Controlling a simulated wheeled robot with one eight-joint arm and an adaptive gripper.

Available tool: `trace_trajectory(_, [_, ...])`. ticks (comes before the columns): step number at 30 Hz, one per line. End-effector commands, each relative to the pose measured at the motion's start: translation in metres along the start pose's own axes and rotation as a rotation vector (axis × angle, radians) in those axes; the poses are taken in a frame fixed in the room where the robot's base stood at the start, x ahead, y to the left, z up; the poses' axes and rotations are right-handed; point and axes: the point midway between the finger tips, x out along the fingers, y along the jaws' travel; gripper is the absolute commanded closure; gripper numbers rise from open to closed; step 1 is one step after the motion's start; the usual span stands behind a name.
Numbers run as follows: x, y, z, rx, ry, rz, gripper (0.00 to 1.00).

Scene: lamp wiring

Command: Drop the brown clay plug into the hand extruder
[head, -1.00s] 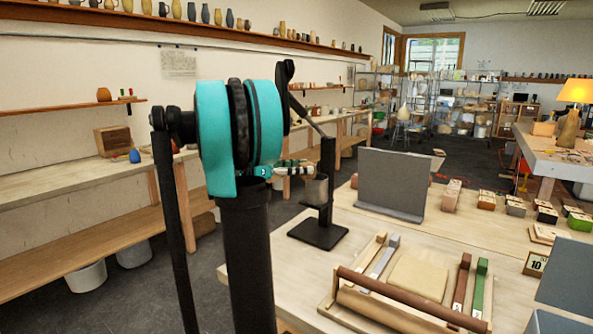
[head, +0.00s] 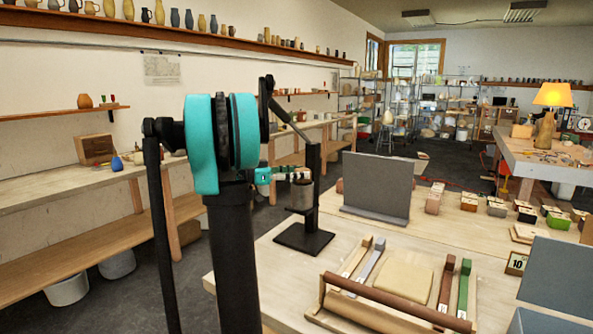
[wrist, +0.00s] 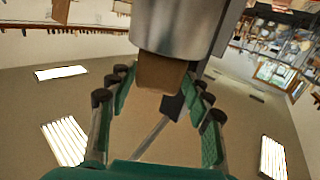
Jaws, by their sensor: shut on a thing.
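The hand extruder is a dark stand with a lever and a grey metal barrel (head: 301,196), on the near worktable. My gripper (head: 290,176) is at the barrel's top, reaching in from the left. In the wrist view, which is upside down, the metal barrel (wrist: 180,28) fills the top. The brown clay plug (wrist: 162,73) sits at the barrel's mouth, between the green fingers of my gripper (wrist: 158,80). Its end against the barrel is hidden, so I cannot tell how far it is inside. My gripper is shut on the plug.
A grey upright panel (head: 378,187) stands right of the extruder. In front lie a clay slab (head: 398,275), wooden strips and a brown roller (head: 378,303). Several small blocks stand at the back right. A long side bench (head: 60,185) runs along the left wall.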

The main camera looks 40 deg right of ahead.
Motion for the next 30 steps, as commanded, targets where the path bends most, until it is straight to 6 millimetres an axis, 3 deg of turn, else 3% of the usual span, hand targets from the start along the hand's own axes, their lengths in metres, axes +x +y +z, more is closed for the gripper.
trace_trajectory(14, [0.0003, 0.0000, 0.0073, 0.000, 0.001, 0.000, 0.95])
trace_trajectory(15, [0.0003, 0.0000, 0.0073, 0.000, 0.001, 0.000, 0.49])
trace_trajectory(21, [0.0003, 0.0001, 0.0073, 0.000, 0.000, 0.000, 0.26])
trace_trajectory(30, [-0.0007, -0.0001, 0.0077, 0.000, 0.000, 0.000, 0.26])
